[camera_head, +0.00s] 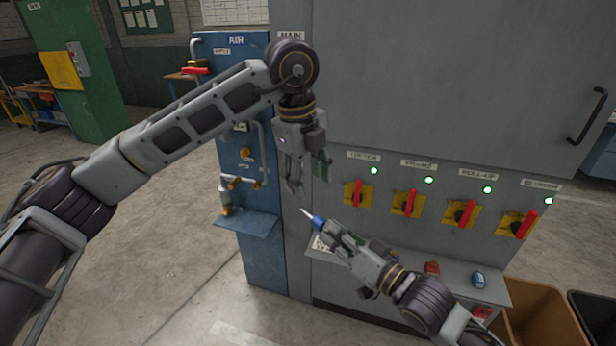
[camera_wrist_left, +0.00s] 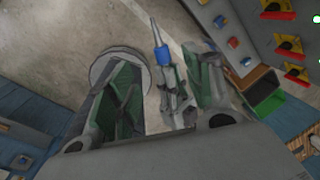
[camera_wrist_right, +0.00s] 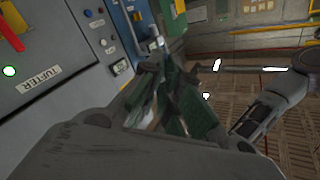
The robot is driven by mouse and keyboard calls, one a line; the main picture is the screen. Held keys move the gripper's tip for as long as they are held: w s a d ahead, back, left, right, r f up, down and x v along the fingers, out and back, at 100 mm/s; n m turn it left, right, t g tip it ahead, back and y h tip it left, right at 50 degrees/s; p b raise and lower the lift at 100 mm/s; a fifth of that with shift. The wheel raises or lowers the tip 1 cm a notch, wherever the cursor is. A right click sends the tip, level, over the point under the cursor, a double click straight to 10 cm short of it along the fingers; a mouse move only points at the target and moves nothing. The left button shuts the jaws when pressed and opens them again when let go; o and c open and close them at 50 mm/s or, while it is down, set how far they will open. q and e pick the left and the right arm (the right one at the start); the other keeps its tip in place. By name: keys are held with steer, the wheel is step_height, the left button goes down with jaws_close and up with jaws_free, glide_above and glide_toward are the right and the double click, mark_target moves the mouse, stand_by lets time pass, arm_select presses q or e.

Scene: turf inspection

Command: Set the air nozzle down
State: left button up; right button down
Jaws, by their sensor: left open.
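The air nozzle (camera_head: 315,220) is blue with a thin silver tip. It is in the jaws of my right gripper (camera_head: 333,235), in front of the grey cabinet, tip pointing up and left. In the left wrist view the nozzle (camera_wrist_left: 161,52) shows with its tip upward; the right wrist view shows the pale nozzle (camera_wrist_right: 156,42) at the fingertips. My left gripper (camera_head: 305,182) is open and empty, just above the nozzle and apart from it. The blue AIR panel (camera_head: 232,80) has a small blue shelf (camera_head: 245,223), with no object seen on it.
The grey cabinet (camera_head: 430,90) carries a row of red levers (camera_head: 410,202) on yellow plates, with green lamps above. A grey ledge (camera_head: 330,260) below holds a red item (camera_head: 432,268) and a blue item (camera_head: 479,278). A brown bin (camera_head: 540,310) stands at the lower right.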

mark_target(314, 217)
arm_select(q)
steer(key=shift+f, duration=0.2)
steer(key=shift+w+d+f, duration=0.2)
steer(key=shift+d+f, duration=0.05)
steer(key=shift+f, duration=1.65)
steer(key=shift+w+d+f, duration=0.25)
steer(key=shift+f, duration=1.7)
steer(key=shift+w+d+f, duration=0.2)
steer(key=shift+d+f, duration=0.05)
steer(key=shift+f, duration=1.65)
steer(key=c, duration=1.1)
jaws_close()
arm_select(e)
steer(key=c, duration=1.6)
jaws_free()
steer(key=shift+o, duration=0.2)
